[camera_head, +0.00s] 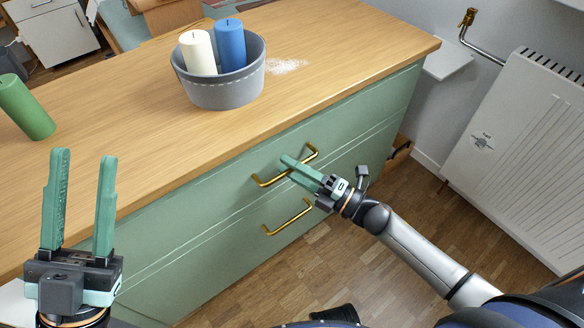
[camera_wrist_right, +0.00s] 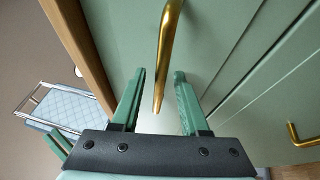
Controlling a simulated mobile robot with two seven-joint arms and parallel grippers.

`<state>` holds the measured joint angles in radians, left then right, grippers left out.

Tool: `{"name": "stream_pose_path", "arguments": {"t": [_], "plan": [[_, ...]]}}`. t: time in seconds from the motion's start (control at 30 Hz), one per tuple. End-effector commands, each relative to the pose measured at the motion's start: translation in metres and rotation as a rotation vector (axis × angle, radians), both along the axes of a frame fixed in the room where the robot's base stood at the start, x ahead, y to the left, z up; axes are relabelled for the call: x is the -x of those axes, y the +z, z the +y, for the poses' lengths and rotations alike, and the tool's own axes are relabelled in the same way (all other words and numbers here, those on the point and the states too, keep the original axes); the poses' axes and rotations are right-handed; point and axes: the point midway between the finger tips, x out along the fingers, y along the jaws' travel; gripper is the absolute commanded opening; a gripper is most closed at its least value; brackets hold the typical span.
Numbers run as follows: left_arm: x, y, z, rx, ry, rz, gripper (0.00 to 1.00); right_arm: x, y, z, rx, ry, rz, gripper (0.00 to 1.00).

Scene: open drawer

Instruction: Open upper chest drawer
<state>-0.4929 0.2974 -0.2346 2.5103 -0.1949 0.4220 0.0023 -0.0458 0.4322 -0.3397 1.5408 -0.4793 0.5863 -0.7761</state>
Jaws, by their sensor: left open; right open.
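The green chest (camera_head: 180,215) has a wooden top and two drawers with brass handles. The upper drawer's handle (camera_head: 262,183) is on the front just under the top edge, and the drawer looks shut. My right gripper (camera_head: 291,164) is at this handle, its fingers pointing at the drawer front. In the right wrist view the open right gripper (camera_wrist_right: 160,80) has the upper handle (camera_wrist_right: 168,45) between its fingers, with no visible grip on it. My left gripper (camera_head: 82,158) is open and empty, raised at the left in front of the chest.
The lower handle (camera_head: 288,217) is below. On the chest top (camera_head: 330,40) stand a grey bowl (camera_head: 222,92) with a white and a blue candle, and a green candle (camera_head: 25,108). A white radiator (camera_head: 520,150) is on the right. Wooden floor (camera_head: 400,180) lies in front.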

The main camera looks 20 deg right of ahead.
Motion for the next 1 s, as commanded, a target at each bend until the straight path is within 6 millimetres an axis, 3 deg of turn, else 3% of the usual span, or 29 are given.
{"name": "stream_pose_path", "arguments": {"t": [0.1,0.5,1.0], "plan": [[0.0000,0.0000,-0.0001,0.000,0.000,0.000,0.41,0.0001,0.0001,-0.0001,0.000,0.000,0.000,0.42],[-0.0002,-0.0001,-0.0003,-0.001,0.000,0.001,0.41,0.0002,0.0000,-0.0003,0.000,0.000,0.000,0.00],[-0.0003,-0.0003,-0.0002,-0.002,0.000,0.001,0.41,0.0004,-0.0001,-0.0005,0.000,0.000,0.000,0.00]]}}
